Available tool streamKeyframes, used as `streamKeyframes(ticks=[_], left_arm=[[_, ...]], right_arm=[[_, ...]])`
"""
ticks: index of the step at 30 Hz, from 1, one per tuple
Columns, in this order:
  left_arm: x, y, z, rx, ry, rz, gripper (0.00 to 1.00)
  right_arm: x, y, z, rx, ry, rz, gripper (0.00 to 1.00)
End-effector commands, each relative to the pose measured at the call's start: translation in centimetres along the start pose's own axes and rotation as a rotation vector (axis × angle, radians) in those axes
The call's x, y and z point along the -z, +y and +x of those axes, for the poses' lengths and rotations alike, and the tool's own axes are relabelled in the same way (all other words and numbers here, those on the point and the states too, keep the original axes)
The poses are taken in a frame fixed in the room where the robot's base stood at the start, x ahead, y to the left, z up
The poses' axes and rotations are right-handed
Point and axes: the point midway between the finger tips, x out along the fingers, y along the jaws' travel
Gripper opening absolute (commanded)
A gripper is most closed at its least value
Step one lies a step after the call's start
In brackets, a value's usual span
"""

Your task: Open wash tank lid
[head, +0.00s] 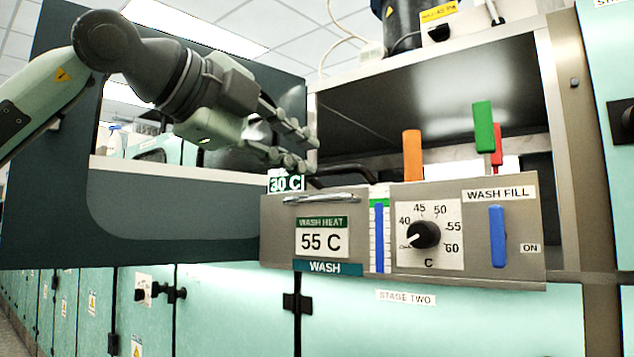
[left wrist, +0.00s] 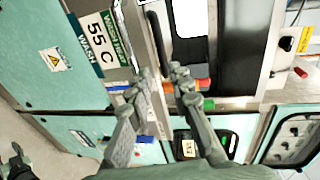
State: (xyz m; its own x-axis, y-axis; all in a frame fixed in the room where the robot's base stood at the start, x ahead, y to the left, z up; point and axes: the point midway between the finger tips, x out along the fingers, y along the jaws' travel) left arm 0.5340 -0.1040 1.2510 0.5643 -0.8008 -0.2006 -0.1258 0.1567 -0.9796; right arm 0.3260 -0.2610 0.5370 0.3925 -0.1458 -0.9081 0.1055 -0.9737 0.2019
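The wash tank (head: 275,225) is a grey metal box with a "WASH" label, a "55 C" sign and a dial on its front. A pale bar handle (head: 320,198) runs along its top front edge. A dark curved bar (head: 345,172) shows just behind it; it also shows in the left wrist view (left wrist: 158,42). I cannot tell clearly which surface is the lid. My left gripper (head: 303,150) is above the tank's left end, fingers pointing right. In the left wrist view its fingers (left wrist: 160,76) are apart with nothing held, near the dark bar. My right gripper is not in view.
A dark windowed panel (head: 180,250) stands behind my left arm. Orange (head: 412,155), green (head: 483,125) and red (head: 497,150) upright tabs rise behind the tank front. Blue bars (head: 497,235) are on the front. A metal frame post (head: 575,150) stands at the right.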

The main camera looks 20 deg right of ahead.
Motion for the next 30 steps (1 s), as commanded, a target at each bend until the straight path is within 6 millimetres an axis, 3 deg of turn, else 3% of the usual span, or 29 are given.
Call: streamKeyframes(ticks=[4,8,18,28,30], left_arm=[[-0.4,-0.4,0.4,-0.011,-0.053,0.003,0.20],[-0.5,-0.4,2.3,-0.012,-0.051,0.003,0.20],[-0.7,-0.3,6.8,-0.010,-0.048,0.001,0.20],[-0.7,-0.2,7.3,-0.009,-0.048,0.003,0.20],[-0.7,-0.2,7.3,-0.009,-0.048,0.003,0.13]], right_arm=[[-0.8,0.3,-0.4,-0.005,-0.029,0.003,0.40],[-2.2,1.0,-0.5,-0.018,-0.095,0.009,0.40],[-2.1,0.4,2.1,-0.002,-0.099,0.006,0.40],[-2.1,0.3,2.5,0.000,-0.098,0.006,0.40],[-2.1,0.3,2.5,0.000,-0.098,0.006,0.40]])
